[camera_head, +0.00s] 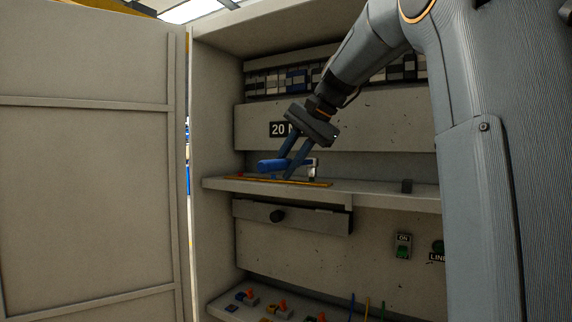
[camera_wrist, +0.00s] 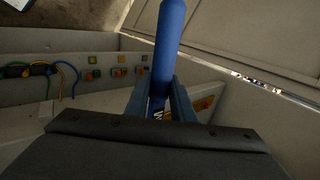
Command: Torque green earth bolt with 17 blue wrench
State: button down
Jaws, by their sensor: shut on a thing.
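The blue wrench (camera_head: 268,166) is in my gripper (camera_head: 284,164), just above the middle shelf of the cabinet. Its blue handle points left and its silver head is at the right. In the wrist view the blue handle (camera_wrist: 168,45) runs up between the two fingers of my gripper (camera_wrist: 161,100), which are shut on it. White lettering shows on it near the fingers, too partial to read. The earth bolt cannot be told for sure; small green and orange parts show along the lower terminals (camera_wrist: 93,74), with a green cable (camera_wrist: 48,82) to their left.
The middle shelf (camera_head: 385,196) has an orange-yellow strip (camera_head: 310,183) under the wrench and a small dark block (camera_head: 407,186) at right. The cabinet door (camera_head: 85,180) stands open at left.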

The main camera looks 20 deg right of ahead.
jog(key=shift+f+b, duration=0.35)
jog(key=shift+f, duration=0.3)
jog(key=shift+w+a, duration=0.1)
jog(key=shift+w+a+m+h+p, duration=0.3)
jog(key=shift+w+a+m+h, duration=0.15)
jog(key=shift+w+m, duration=0.3)
jog(key=shift+s+d+n+y+p, duration=0.35)
jog(key=shift+s+d+n+p, duration=0.1)
jog(key=shift+s+n, duration=0.25)
jog(key=shift+r, duration=0.1)
jog(key=shift+r+p, duration=2.45)
